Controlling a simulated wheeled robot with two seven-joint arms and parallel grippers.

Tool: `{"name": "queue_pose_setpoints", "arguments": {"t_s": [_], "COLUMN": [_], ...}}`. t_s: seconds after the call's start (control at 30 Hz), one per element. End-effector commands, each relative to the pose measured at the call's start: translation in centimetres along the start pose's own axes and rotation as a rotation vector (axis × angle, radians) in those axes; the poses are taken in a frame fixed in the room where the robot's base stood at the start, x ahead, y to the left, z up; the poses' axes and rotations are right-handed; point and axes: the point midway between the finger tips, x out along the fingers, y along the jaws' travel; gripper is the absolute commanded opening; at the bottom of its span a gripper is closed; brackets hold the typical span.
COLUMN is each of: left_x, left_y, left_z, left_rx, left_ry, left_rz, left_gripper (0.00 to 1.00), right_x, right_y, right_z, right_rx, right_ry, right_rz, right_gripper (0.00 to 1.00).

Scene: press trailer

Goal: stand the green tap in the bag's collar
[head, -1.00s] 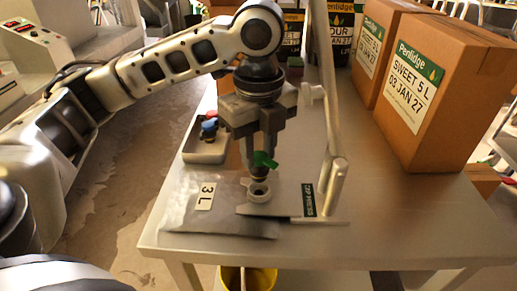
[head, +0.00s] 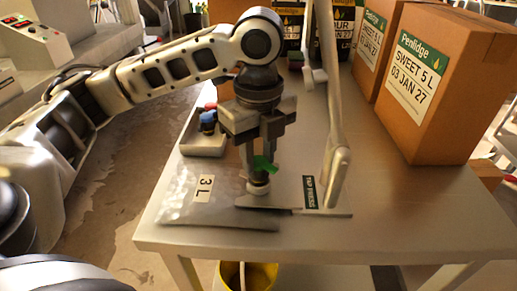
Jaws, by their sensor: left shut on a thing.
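My left gripper (head: 260,160) points straight down over the bag's collar and is shut on the green tap (head: 264,164). The tap is upright, with its lower end at the white collar (head: 258,187). I cannot tell how deep it sits, as the fingers and tap hide the collar's mouth. The silvery bag (head: 225,212) lies flat on the table with a 3 L label (head: 204,188). The collar is held at the metal plate of the tap press (head: 309,192), whose lever (head: 336,120) stands up on the right. My right gripper is not in view.
A grey tray (head: 204,143) with blue and red taps stands at the left behind the bag. Cardboard boxes (head: 440,85) stand at the right rear. A yellow bucket (head: 232,277) is below the front edge. The table's right front is clear.

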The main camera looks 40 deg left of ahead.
Motion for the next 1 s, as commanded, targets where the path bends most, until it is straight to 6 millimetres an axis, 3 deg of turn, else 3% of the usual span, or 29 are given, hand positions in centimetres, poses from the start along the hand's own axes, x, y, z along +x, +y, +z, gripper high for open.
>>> {"name": "queue_pose_setpoints", "arguments": {"t_s": [0.9,0.93,1.0], "left_x": [0.44,0.44,0.44], "left_y": [0.00,0.00,0.00], "left_z": [0.02,0.02,0.02], "left_rx": [0.000,0.000,0.000], "left_ry": [-0.001,-0.001,-0.001], "left_rz": [0.000,0.000,0.000], "left_gripper": [0.07,0.36,0.53], "right_x": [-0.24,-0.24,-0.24], "right_y": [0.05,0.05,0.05], "right_z": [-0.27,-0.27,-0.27], "right_rx": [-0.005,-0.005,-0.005], "right_ry": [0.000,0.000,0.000], "right_rz": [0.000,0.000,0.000], "right_gripper": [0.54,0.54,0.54]}}
